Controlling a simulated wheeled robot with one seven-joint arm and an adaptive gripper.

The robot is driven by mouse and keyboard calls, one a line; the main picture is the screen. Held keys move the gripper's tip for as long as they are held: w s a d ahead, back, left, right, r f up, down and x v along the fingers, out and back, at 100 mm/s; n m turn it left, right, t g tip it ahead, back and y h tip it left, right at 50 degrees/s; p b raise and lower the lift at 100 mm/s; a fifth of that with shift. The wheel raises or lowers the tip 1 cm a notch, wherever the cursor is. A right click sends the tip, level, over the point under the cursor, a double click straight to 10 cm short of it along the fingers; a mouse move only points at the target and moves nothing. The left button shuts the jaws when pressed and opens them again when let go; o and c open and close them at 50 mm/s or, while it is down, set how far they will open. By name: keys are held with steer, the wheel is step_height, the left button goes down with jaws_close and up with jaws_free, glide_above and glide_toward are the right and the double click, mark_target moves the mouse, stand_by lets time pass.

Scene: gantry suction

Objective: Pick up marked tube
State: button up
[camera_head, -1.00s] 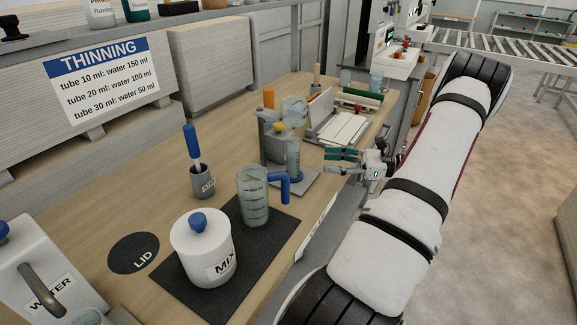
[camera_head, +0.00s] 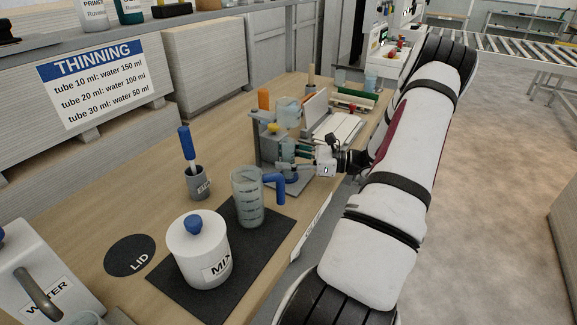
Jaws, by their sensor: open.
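A clear, bluish tube (camera_head: 288,153) stands upright at a grey stand (camera_head: 257,150) with a flat base plate. Any mark on it is too small to read from here. My gripper (camera_head: 297,154) comes in from the right, level with the tube. It is open, its fingers at the tube and partly covering it. I cannot tell whether they touch it.
A measuring jug (camera_head: 247,200) with a blue handle and a white MIX pot (camera_head: 200,253) stand on a dark mat (camera_head: 262,240) in front. A grey holder (camera_head: 199,183) with a blue-handled tool is to the left. A thinning sign (camera_head: 98,83) hangs behind. Several items crowd the far bench.

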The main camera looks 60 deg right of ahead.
jaws_close()
